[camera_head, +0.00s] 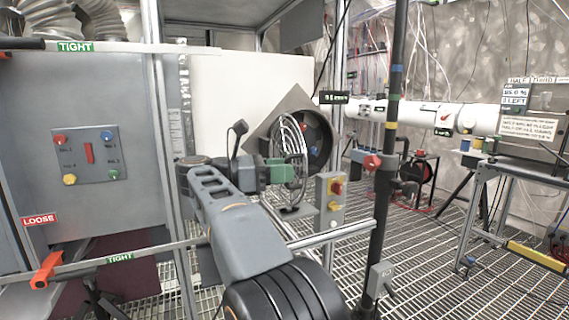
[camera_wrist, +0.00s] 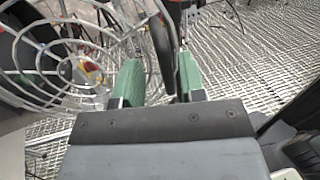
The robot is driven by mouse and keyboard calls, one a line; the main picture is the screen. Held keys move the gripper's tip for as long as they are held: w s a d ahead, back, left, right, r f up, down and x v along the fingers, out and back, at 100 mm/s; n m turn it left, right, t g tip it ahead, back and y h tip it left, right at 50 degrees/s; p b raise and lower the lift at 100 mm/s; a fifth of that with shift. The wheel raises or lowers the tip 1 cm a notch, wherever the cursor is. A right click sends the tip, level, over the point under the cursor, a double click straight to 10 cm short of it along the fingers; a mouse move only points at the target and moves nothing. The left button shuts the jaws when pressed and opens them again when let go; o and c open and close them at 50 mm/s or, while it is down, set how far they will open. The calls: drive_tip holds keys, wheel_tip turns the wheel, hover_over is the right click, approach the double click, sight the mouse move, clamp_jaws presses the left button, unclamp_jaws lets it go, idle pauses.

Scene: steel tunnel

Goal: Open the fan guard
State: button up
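The fan guard (camera_head: 289,145) is a round silver wire cage. It stands at an angle to the dark round fan housing (camera_head: 318,140), which sits on a grey diamond-shaped plate, so a gap shows between them. My gripper (camera_head: 283,172), with green fingers, is at the guard's lower part. In the wrist view, the guard (camera_wrist: 67,68) fills the upper left, and its outer rim runs close to the left finger. The two fingers (camera_wrist: 160,57) stand apart, with a dark upright thing seen between or beyond them. I cannot tell whether a finger touches the rim.
A control box (camera_head: 331,200) with red and yellow buttons stands just right of the guard. A black pole (camera_head: 385,170) with a red valve is farther right. A grey panel (camera_head: 80,150) with coloured knobs is at left. Grated floor (camera_head: 430,260) is open at right.

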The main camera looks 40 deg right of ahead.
drive_tip(key=s+a+r+b, duration=0.5)
drive_tip(key=s+a+r, duration=0.2)
drive_tip(key=s+r, duration=0.4)
drive_tip(key=shift+s+a+r, duration=0.35)
drive_tip(key=shift+a+r, duration=0.05)
drive_tip(key=shift+r, duration=0.6)
